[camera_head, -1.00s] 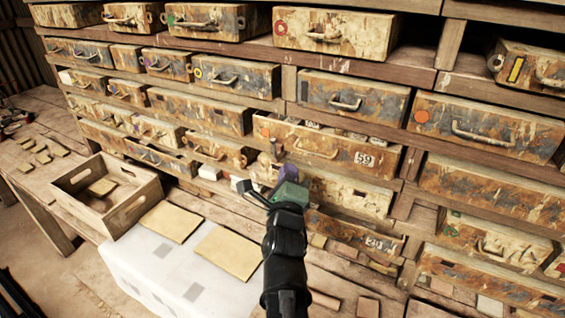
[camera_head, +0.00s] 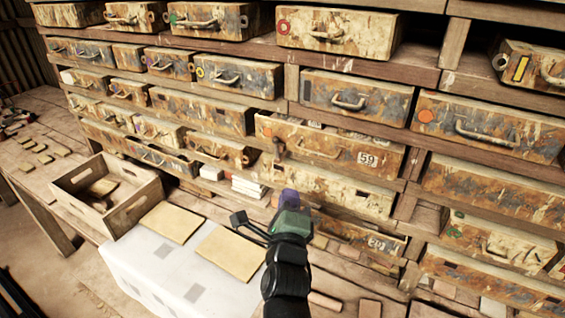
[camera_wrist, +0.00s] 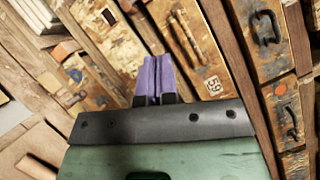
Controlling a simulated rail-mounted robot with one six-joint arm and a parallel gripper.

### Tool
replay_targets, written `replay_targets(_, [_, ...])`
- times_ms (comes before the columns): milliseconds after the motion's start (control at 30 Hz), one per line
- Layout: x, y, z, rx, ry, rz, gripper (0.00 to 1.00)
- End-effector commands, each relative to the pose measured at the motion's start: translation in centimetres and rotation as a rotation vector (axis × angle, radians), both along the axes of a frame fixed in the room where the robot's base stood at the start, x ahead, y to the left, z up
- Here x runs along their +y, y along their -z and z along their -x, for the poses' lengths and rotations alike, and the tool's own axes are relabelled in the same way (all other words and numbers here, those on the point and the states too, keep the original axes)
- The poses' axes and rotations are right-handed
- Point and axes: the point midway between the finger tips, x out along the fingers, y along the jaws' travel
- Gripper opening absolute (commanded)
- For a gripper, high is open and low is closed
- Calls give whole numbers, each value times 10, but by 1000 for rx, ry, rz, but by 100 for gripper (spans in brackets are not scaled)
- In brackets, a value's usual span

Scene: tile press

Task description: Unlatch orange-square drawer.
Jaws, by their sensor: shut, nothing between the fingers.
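In the wrist view a small orange mark (camera_wrist: 66,50), which looks square, sits on a low drawer (camera_wrist: 80,75) at the left. A dark loop and a small fitting show on its front. In the head view the low drawer marked 20 (camera_head: 365,236) is partly hidden by my gripper. Another orange patch (camera_head: 267,131) shows at the left end of drawer 59 (camera_head: 330,150), beside a dark upright latch (camera_head: 279,146). My gripper (camera_head: 288,198) is shut and empty, its purple fingertips (camera_wrist: 153,76) in front of the lower drawers. Contact cannot be told.
A wooden crate (camera_head: 125,213) and brown sheets on a white box (camera_head: 150,270) stand at the left. White blocks (camera_head: 247,187) lie on the bench behind my gripper. A drawer with an orange disc (camera_head: 490,128) is at upper right.

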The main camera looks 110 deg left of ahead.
Motion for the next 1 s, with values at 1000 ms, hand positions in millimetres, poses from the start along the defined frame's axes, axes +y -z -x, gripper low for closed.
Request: replay_targets(1000, [110, -34, 66, 1, 0, 0, 0])
